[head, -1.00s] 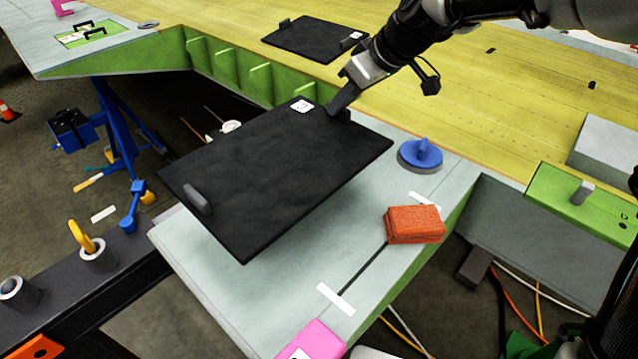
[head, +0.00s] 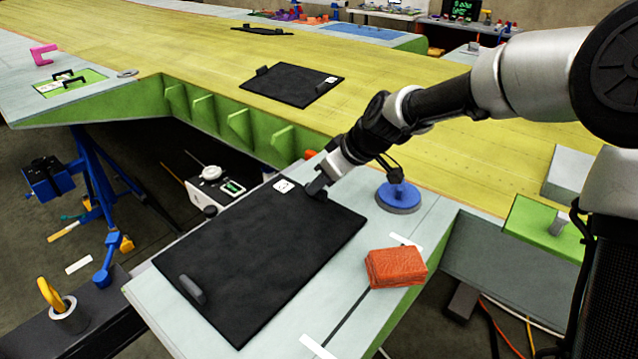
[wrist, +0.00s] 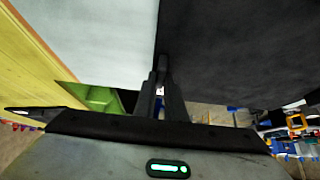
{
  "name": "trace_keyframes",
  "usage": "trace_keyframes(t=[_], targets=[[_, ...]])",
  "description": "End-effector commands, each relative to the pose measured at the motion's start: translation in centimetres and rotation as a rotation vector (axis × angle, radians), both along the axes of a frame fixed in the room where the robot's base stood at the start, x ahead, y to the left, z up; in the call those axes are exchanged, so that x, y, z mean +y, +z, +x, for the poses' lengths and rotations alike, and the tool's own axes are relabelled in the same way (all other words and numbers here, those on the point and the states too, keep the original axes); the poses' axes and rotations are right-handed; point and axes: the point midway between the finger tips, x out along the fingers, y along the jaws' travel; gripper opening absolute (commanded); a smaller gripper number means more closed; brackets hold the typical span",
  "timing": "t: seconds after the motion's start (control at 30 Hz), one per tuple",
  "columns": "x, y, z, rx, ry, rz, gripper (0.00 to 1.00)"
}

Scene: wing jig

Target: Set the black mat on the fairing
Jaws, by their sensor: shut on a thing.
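The black mat (head: 262,262) is a flat dark rectangle with a grip block at each end and a white label near the far one. It lies flat over the pale grey fairing (head: 165,312); I cannot tell whether it fully touches the surface. My gripper (head: 318,186) is shut on the mat's far grip block. In the wrist view the closed fingers (wrist: 160,92) meet at the edge of the dark mat (wrist: 235,50), with the pale surface to the left.
A blue suction cup (head: 398,196) and an orange folded cloth (head: 396,267) stand on the fairing right of the mat. Another black mat (head: 293,84) lies on the yellow wing skin (head: 180,45). A gap with green ribs (head: 238,122) lies behind the fairing.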

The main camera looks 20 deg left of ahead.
Motion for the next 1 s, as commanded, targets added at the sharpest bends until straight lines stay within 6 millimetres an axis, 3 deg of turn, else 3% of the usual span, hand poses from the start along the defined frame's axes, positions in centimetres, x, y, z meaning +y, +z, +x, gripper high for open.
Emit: trace_keyframes(t=[0.03,0.07,0.17,0.57,1.0], targets=[[0.0,0.1,0.0,0.000,0.000,0.001,0.00],[0.0,0.0,0.0,-0.001,0.001,0.000,0.12],[0.0,0.0,0.0,-0.001,0.001,0.000,0.29],[-0.5,0.7,0.0,-0.003,-0.002,0.000,0.29],[-5.2,7.6,-1.9,-0.004,-0.004,-0.003,0.29]])
